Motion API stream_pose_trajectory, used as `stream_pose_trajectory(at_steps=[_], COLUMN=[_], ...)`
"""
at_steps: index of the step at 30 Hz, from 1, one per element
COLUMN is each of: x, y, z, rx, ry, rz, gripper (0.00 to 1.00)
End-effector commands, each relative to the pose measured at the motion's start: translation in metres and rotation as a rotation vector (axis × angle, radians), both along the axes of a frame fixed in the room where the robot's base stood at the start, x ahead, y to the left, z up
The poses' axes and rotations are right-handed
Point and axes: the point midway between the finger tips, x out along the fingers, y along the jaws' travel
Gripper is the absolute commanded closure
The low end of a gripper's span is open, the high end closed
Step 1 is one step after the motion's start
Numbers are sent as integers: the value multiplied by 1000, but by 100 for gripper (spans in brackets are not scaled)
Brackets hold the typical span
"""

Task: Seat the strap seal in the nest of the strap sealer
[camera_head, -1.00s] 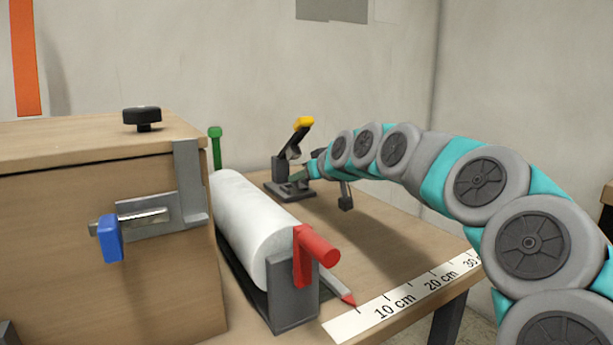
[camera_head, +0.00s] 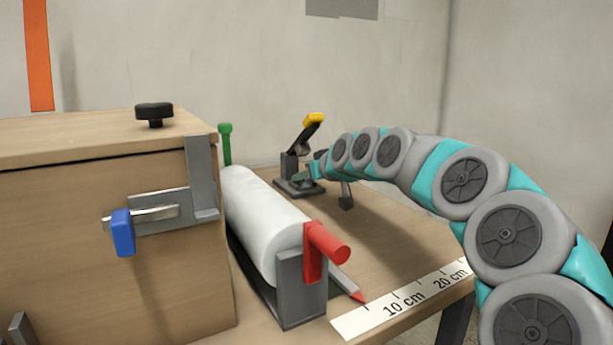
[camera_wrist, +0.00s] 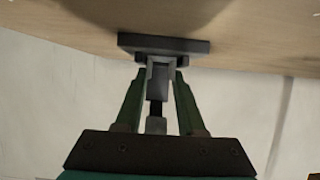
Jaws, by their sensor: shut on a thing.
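The strap sealer (camera_head: 289,163) stands at the back of the bench, a dark grey tool on a flat base with a raised lever ending in a yellow grip. My gripper (camera_head: 306,173) is low at the sealer, just above its base. In the wrist view the green fingers of my gripper (camera_wrist: 161,72) are shut on a small grey piece, the strap seal (camera_wrist: 160,72). The sealer's dark base plate (camera_wrist: 190,46) lies just beyond the fingertips. The sealer's grey parts overlap the seal, so I cannot tell whether it touches the nest.
A white roll (camera_head: 262,222) in a grey stand with a red handle (camera_head: 326,243) lies left of my arm. A wooden box (camera_head: 70,230) with a blue-handled latch stands further left. A ruler strip (camera_head: 400,300) marks the front edge. Bench right of the roll is largely clear.

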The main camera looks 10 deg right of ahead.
Motion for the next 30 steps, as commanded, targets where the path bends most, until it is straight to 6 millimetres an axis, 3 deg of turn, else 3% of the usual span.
stream_pose_trajectory(at_steps=[6,7,15,30], x=[0,0,0,-9], y=[0,0,0,-4], z=[0,0,0,7], rx=[0,0,0,1], ry=[0,-1,0,-3], rz=[0,0,0,-1], gripper=[100,59,29,27])
